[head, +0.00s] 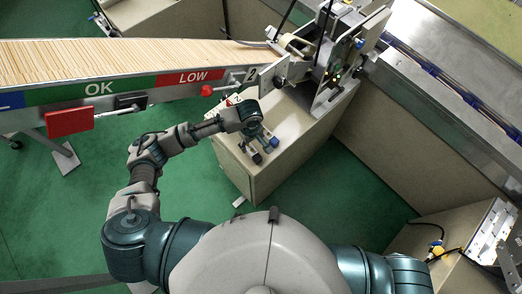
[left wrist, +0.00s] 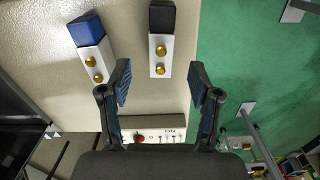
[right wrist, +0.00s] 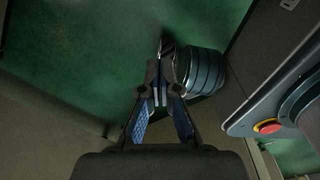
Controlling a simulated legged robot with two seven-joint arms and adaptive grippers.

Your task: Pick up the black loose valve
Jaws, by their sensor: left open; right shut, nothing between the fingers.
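The black loose valve is a white block with a black end and two brass fittings. It lies on the beige cabinet top, near its edge, and shows in the left wrist view (left wrist: 159,55) and the head view (head: 257,158). A similar valve with a blue end (left wrist: 92,48) lies to its left in the left wrist view. My left gripper (left wrist: 160,83) is open and empty, its fingers spread on either side of the black valve's line, with the valve just beyond the fingertips. My right gripper (right wrist: 161,85) is shut and empty, away from the valves.
The beige cabinet (head: 258,180) stands below the machine (head: 335,60). A panel with a red knob (left wrist: 139,138) is at the bottom of the left wrist view. The conveyor of sticks (head: 120,60) runs along the upper left. Green floor (head: 310,195) is open around the cabinet.

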